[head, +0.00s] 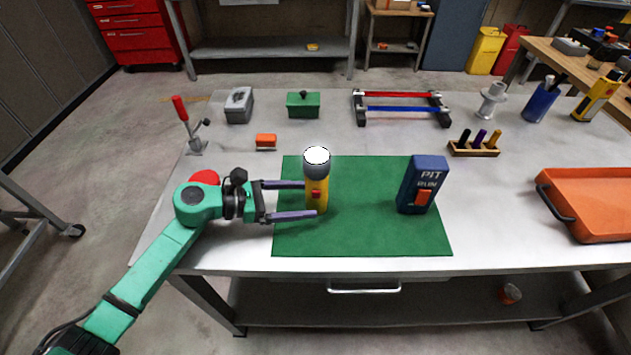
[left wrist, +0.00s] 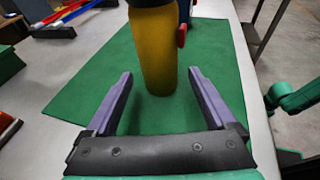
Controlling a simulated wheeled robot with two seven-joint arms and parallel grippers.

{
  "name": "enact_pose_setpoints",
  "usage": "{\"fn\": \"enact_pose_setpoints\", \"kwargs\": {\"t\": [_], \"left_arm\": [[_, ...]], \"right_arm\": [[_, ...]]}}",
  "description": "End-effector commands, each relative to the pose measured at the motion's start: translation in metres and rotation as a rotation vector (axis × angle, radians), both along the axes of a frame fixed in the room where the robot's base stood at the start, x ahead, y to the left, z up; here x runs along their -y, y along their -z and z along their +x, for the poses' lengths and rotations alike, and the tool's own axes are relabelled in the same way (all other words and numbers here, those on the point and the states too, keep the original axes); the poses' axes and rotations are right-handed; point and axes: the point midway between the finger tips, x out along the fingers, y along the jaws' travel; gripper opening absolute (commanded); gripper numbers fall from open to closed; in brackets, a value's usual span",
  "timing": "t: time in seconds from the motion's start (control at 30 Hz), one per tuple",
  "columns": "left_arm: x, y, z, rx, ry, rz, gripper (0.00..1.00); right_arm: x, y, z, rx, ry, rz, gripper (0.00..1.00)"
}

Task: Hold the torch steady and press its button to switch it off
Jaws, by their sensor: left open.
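A yellow torch (head: 317,193) with a dark grey head stands upright on the green mat (head: 360,235). Its top lens glows white, and a red button shows on its side. My left gripper (head: 311,199) is open, its two purple fingers reaching in from the left on either side of the torch's lower body. In the left wrist view the torch (left wrist: 155,50) stands ahead of and between the open fingertips (left wrist: 160,75), with a gap on each side. Its red button (left wrist: 181,36) shows at the right edge there.
A blue box marked PIT RUN (head: 424,180) with an orange switch stands at the mat's right side. An orange tray (head: 590,205) lies at the far right. A green box (head: 303,105), a red-and-blue rack (head: 400,108) and a red-handled clamp (head: 190,130) stand farther back.

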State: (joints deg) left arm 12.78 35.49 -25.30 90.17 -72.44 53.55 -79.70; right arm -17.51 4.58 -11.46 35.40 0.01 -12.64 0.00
Motion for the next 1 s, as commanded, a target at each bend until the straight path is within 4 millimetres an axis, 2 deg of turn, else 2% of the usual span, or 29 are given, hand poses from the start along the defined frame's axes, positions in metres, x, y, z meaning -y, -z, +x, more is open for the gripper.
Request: {"fn": "enact_pose_setpoints", "kwargs": {"t": [0.03,0.2,0.5,0.57,0.7,0.73,1.0], "left_arm": [[0.008,0.009,0.003,0.004,0.002,-0.002,0.9],[0.025,0.012,0.008,0.003,0.001,-0.001,0.9],[0.029,0.011,0.009,0.001,-0.001,0.0,0.9],[0.029,0.011,0.009,0.001,-0.001,0.0,0.7],[0.029,0.011,0.009,0.001,-0.001,0.0,0.17],[0.029,0.011,0.009,0.001,-0.001,0.0,0.13],[0.029,0.011,0.009,0.001,-0.001,0.0,0.12]], "right_arm": [[0.0,0.013,0.002,0.003,0.0,0.0,0.0],[0.0,0.021,0.004,0.007,0.0,0.001,0.0],[0.0,0.02,0.005,0.008,0.0,0.0,0.0],[0.0,0.02,0.005,0.009,0.0,0.0,0.0],[0.0,0.02,0.006,0.009,0.0,0.0,0.0],[0.0,0.02,0.006,0.009,0.0,0.0,0.0],[0.0,0.02,0.006,0.009,0.0,0.0,0.0]]}}
